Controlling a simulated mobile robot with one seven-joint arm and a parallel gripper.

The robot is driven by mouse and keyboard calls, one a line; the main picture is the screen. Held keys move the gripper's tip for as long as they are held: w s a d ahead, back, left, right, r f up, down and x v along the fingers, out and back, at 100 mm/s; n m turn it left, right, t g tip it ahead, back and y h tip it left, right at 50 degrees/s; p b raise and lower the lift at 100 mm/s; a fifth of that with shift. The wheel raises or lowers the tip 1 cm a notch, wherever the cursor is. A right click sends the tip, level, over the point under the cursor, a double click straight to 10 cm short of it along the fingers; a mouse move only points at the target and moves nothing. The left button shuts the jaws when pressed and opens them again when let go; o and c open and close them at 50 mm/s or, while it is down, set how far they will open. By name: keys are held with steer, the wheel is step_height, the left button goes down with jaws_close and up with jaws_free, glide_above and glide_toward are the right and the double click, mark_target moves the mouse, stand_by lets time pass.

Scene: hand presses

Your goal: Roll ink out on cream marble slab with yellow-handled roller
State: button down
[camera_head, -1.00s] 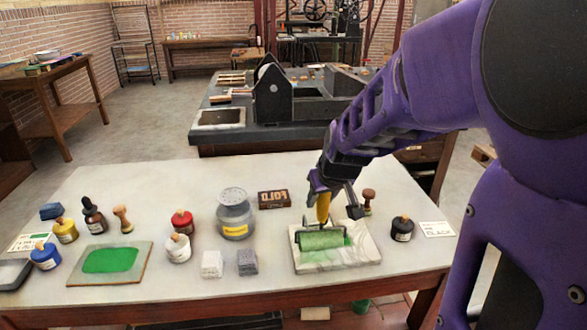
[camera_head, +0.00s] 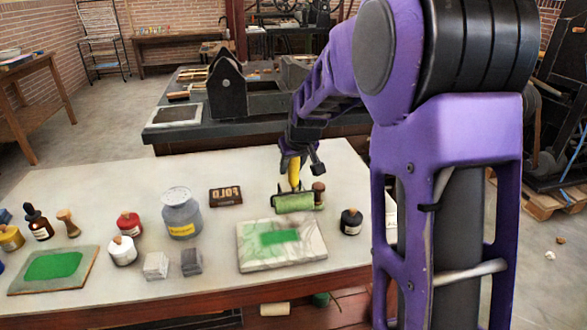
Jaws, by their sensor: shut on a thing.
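The cream marble slab (camera_head: 262,259) lies on the near right of the table, with a patch of green ink (camera_head: 280,237) on its upper part. My gripper (camera_head: 291,165) is shut on the yellow handle of the roller (camera_head: 294,202) and holds it upright. The roller's drum is coated green and appears just beyond the slab's far edge. I cannot tell its exact height above the table. The fingertips are partly hidden by the wrist.
A wooden-handled stamp (camera_head: 318,192) stands close behind the roller's right end. A black ink jar (camera_head: 351,222) is right of the slab. A FOLD block (camera_head: 226,196), grey can (camera_head: 182,214) and two small blocks (camera_head: 156,265) are to the left. Another green-inked slab (camera_head: 84,284) lies farther left.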

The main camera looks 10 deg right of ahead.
steer(key=s+f+b, duration=0.2)
steer(key=s, duration=0.9)
steer(key=shift+s+f+b, duration=0.2)
steer(key=shift+f+b, duration=0.1)
steer(key=shift+b, duration=0.1)
steer(key=shift+f, duration=0.4)
stand_by(1.2)
steer(key=shift+w, duration=0.1)
